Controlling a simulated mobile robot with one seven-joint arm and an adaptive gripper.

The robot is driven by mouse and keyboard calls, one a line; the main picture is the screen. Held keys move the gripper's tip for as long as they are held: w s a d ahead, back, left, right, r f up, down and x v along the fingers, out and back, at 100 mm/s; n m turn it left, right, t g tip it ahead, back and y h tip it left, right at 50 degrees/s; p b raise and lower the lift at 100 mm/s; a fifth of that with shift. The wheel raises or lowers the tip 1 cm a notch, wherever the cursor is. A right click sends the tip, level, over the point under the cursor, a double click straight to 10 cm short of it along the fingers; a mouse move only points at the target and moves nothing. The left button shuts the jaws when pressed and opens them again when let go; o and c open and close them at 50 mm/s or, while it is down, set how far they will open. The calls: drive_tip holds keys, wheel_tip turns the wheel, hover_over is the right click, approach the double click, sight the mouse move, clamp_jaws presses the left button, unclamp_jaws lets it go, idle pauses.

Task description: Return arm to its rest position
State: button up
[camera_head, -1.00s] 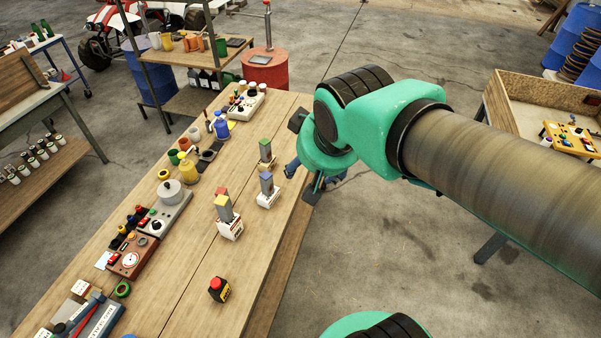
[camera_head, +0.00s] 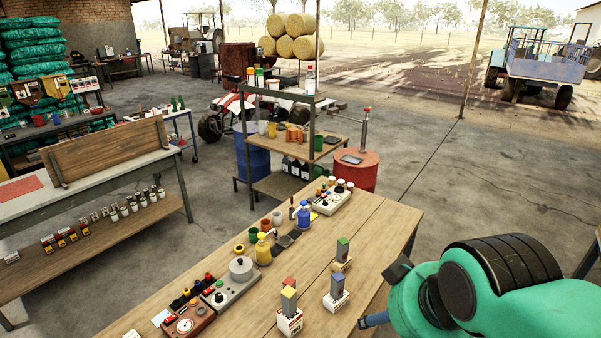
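My green and black arm (camera_head: 510,285) reaches in from the lower right in the head view. Its end is low beside the right edge of the wooden workbench (camera_head: 385,222). A dark finger-like part of my gripper (camera_head: 376,320) shows near the bench edge. The rest of the gripper is hidden behind the arm's own links, so its opening and anything in it cannot be made out.
On the bench stand small boxes with coloured blocks (camera_head: 289,318), a yellow bottle (camera_head: 263,250), a blue jug (camera_head: 303,215) and a grey scale-like device (camera_head: 237,284). A red drum (camera_head: 356,170) stands behind the bench. The concrete floor (camera_head: 480,190) right of it is clear.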

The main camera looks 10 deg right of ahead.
wheel_tip(320, 180, down, 11)
drive_tip(key=b, duration=1)
drive_tip(key=shift+f+b, duration=0.15)
drive_tip(key=shift+b, duration=0.15)
